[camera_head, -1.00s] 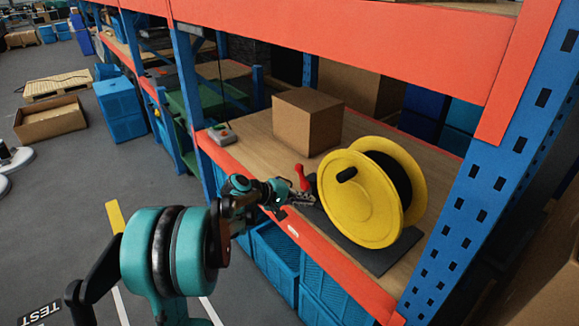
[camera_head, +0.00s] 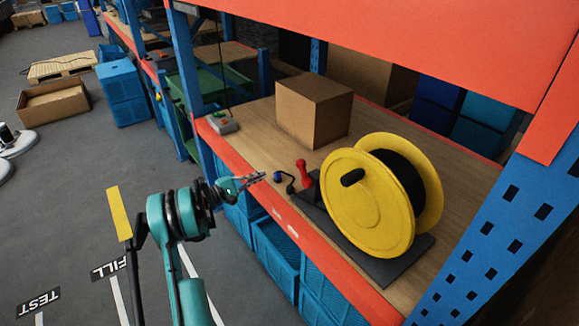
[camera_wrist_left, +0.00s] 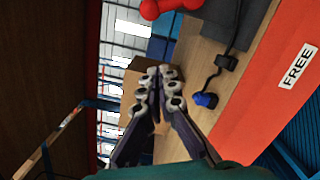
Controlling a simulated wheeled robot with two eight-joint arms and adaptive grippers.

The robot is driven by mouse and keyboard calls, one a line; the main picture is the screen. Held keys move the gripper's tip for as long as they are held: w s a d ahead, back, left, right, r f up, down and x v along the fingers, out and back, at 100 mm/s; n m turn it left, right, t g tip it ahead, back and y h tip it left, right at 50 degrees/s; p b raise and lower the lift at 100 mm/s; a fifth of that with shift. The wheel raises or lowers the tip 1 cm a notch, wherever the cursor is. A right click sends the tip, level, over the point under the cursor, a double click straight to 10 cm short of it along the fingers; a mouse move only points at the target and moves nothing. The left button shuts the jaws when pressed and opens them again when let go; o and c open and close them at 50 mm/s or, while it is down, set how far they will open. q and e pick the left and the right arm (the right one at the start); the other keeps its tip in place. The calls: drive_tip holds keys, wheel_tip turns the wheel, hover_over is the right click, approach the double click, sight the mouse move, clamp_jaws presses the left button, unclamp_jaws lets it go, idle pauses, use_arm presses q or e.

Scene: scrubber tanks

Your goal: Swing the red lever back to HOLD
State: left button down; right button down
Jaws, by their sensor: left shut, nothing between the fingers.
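The red lever (camera_head: 302,173) stands on the dark base plate (camera_head: 397,265), just left of the yellow reel (camera_head: 366,205), its top tilted slightly left. In the left wrist view part of the red lever (camera_wrist_left: 170,7) shows at the top edge. A white FREE label (camera_wrist_left: 298,66) is on the orange shelf edge; the lettering HOLD is not readable in any view. My left gripper (camera_head: 259,177) is shut and empty, left of the lever and apart from it. Its closed fingers (camera_wrist_left: 158,82) show in the wrist view. My right gripper is out of view.
A black crank with a blue knob (camera_head: 279,177) lies between my left gripper and the lever; the knob (camera_wrist_left: 205,100) also shows in the wrist view. A cardboard box (camera_head: 313,110) and a grey control box (camera_head: 222,123) stand behind. Blue crates (camera_head: 275,250) sit below the orange beam (camera_head: 250,178).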

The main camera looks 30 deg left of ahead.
sight(304, 173)
use_arm(q)
drive_tip(key=w+d+r+b, duration=0.2)
drive_tip(key=w+d+b, duration=0.2)
drive_tip(key=w+d, duration=0.4)
idle(0.4)
drive_tip(key=shift+w+r, duration=0.1)
drive_tip(key=shift+w, duration=0.1)
